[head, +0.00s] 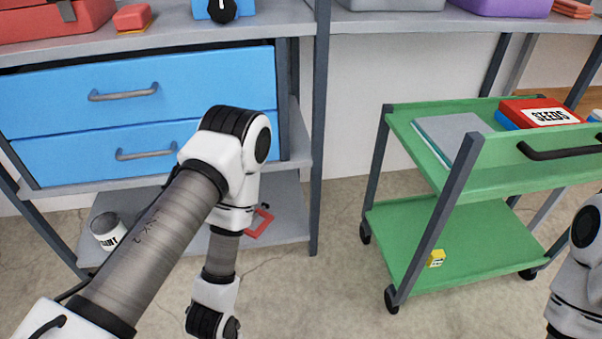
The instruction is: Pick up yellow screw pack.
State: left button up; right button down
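A small yellow pack (436,258) with a dark mark on its face, likely the yellow screw pack, sits on the lower shelf of the green cart (470,243), near its front left leg. My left arm comes in from the left and bends down in front of the blue drawers; its gripper is below the picture's edge. My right arm shows only in part at the lower right edge, right of the cart. Its gripper is out of view too. No gripper is seen near the pack.
The cart's top holds a grey book (450,137) and a red SEEDS box (540,114). A handle (560,152) sticks out in front. Blue drawers (140,100) and a paint can (108,231) are at left. Floor between shelf and cart is clear.

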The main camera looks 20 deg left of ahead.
aim_at(436, 257)
jog(key=i+l+u, duration=0.2)
jog(key=l, duration=1.1)
jog(key=i+l+u, duration=0.2)
jog(key=l, duration=1.15)
jog(key=i+l+u, duration=0.2)
jog(key=l, duration=1.15)
jog(key=k+j, duration=0.05)
jog(key=k, duration=0.05)
